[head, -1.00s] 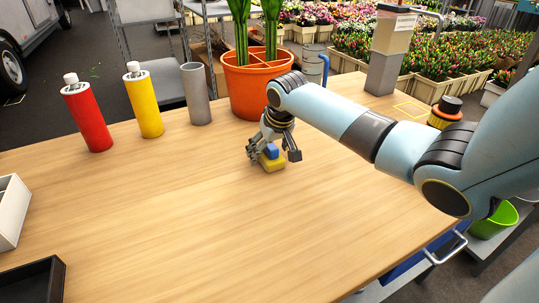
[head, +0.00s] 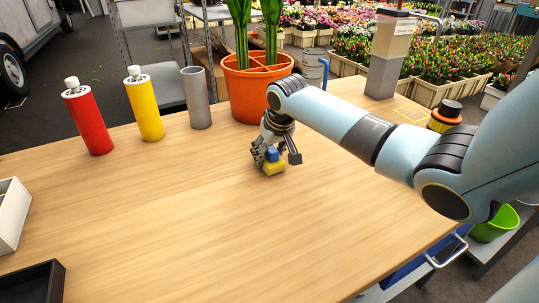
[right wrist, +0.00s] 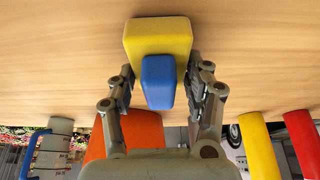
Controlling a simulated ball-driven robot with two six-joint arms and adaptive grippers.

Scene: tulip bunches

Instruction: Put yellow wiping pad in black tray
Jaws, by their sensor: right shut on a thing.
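The yellow wiping pad (head: 274,168) has a blue grip block (head: 272,153) on it. My right gripper (head: 275,156) is around the blue block, in front of the orange pot. In the right wrist view the fingers (right wrist: 161,80) are shut on the blue block (right wrist: 158,80), with the yellow pad (right wrist: 158,35) beyond it. The pad is at or just above the tabletop; I cannot tell if it touches. The black tray (head: 52,272) is at the lower left corner, partly cut off, and its visible inside is empty. My left gripper is not in view.
The wooden table (head: 190,220) is clear between pad and tray. A white box (head: 10,215) stands at the left edge. A red bottle (head: 88,120), a yellow bottle (head: 145,105) and a grey cylinder (head: 197,98) stand at the back, beside the orange pot (head: 252,92).

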